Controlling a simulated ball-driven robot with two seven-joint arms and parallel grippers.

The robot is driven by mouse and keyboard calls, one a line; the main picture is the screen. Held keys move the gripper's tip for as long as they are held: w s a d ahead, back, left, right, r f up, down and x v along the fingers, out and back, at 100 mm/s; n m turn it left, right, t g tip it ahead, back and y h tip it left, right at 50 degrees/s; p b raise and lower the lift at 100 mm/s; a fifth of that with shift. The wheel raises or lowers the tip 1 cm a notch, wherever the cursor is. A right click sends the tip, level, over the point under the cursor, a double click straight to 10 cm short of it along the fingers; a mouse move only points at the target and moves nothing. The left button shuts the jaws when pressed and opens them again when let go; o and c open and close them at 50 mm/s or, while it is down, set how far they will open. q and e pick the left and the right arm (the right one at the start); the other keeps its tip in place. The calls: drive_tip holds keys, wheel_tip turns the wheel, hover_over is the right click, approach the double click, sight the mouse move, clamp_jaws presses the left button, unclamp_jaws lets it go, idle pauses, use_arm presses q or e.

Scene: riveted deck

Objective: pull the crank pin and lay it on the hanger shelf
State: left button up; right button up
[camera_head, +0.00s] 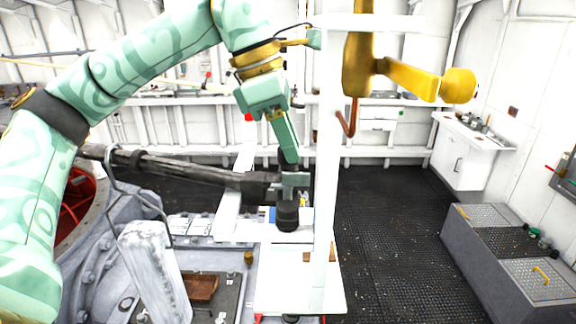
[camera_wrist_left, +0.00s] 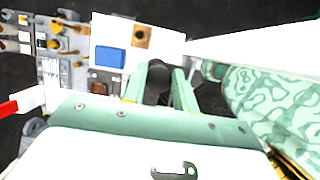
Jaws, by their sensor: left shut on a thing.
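My left gripper (camera_head: 292,180) reaches down in the middle of the head view, its fingers closed on a dark cylindrical pin (camera_head: 287,216) that hangs below the fingertips. In the left wrist view the dark pin (camera_wrist_left: 158,84) sits between the two green fingers (camera_wrist_left: 165,95). The white hanger shelf (camera_head: 290,292) is below, beside a white upright. The gap between pin and shelf is hard to judge. A long dark rod (camera_head: 195,172) ends close beside the fingertips; I cannot tell whether it touches them. My right gripper is not in view.
The shelf holds a blue block (camera_wrist_left: 110,57) and a brown square piece with a dark centre (camera_wrist_left: 142,37). The white upright (camera_head: 326,150) stands just right of my gripper. A brass fitting (camera_head: 410,78) juts out right. Grey machinery (camera_head: 85,250) fills the left; dark floor lies right.

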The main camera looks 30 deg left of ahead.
use_arm(q)
drive_tip(key=shift+r+p, duration=0.65)
drive_tip(key=shift+r, duration=2.4)
drive_tip(key=shift+r, duration=0.1)
